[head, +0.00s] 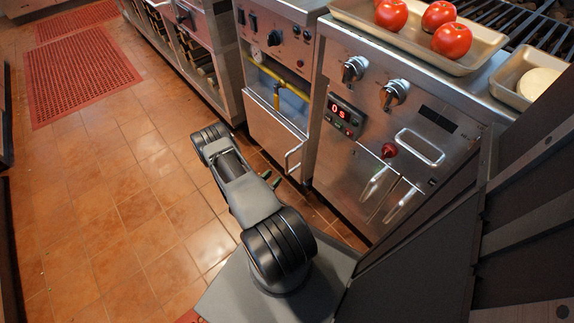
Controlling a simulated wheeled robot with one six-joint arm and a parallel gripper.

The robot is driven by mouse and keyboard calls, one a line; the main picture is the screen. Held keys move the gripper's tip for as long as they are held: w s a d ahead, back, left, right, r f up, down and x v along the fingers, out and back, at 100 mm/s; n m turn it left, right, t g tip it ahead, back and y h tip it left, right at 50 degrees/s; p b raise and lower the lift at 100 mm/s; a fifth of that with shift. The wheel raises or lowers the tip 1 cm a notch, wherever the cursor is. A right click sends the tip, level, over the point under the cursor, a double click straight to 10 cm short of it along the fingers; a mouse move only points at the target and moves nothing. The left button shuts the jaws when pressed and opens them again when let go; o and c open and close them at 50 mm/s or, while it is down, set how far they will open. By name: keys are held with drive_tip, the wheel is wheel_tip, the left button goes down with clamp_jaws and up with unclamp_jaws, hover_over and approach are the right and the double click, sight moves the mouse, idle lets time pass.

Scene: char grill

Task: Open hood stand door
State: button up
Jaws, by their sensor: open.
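A stainless steel stand front with a flat door panel (273,128) is at the upper middle of the head view. A bar handle (293,156) is at its lower right edge. The panel looks shut; an open gap above it shows a yellow pipe. I cannot tell for sure that this is the hood stand door. My arm reaches forward over the floor in front of it, with its elbow to the left of the panel. Small dark green tips of my gripper (271,180) show beside the arm, apart from the handle and empty as far as visible. The rest of the gripper is hidden behind the arm.
A steel unit with knobs and a red display (342,115) stands right of the stand, with tomatoes in a tray (478,62) on top. Dark panels (530,170) fill the right side. The tiled floor (130,200) at left is clear, with red mats (80,75) further back.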

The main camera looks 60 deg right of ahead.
sight(286, 165)
drive_tip(key=d, duration=0.3)
drive_tip(key=d+b, duration=0.1)
drive_tip(key=d, duration=0.2)
drive_tip(key=s+d, duration=0.1)
drive_tip(key=d, duration=0.2)
drive_tip(key=shift+s+b, duration=0.1)
drive_tip(key=shift+b, duration=0.3)
clamp_jaws()
drive_tip(key=shift+d, duration=0.1)
